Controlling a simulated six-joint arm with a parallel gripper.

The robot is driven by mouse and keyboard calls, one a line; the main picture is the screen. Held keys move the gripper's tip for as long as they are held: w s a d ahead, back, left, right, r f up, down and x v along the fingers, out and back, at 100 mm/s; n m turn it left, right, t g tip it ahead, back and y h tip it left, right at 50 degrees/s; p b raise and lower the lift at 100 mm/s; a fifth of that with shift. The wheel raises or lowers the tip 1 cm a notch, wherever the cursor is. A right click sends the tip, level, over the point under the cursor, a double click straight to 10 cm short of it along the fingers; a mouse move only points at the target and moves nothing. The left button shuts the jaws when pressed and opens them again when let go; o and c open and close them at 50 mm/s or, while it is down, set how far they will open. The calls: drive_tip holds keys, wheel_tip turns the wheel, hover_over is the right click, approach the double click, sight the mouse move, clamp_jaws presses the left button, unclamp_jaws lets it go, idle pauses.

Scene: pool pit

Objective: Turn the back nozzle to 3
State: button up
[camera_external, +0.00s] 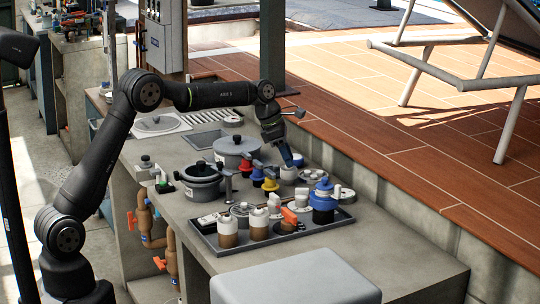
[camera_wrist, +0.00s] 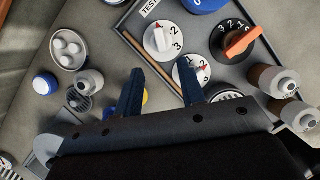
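Three numbered dials show on a dark tray. In the wrist view, one white dial (camera_wrist: 163,43) has a white bar knob and a small red mark near a 2. A second white dial (camera_wrist: 205,74) has a red mark and is partly covered by my right finger. A black dial has an orange handle (camera_wrist: 243,41) tilted across it; the handle also shows in the external view (camera_external: 290,215). I cannot tell which one is the back nozzle. My gripper (camera_wrist: 162,70) is open, its two blue fingers apart, above the counter and tray edge, holding nothing visible.
The tray (camera_external: 268,245) also holds brown-and-white bottles (camera_external: 228,230) and a blue-topped container (camera_external: 323,200). Grey pots (camera_external: 201,183) stand left of the gripper. A yellow item (camera_external: 270,184) sits below it. A grey box (camera_external: 290,280) stands at the front.

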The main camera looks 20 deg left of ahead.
sight(304, 193)
drive_tip(key=x, duration=1)
drive_tip(key=shift+f, duration=0.1)
clamp_jaws()
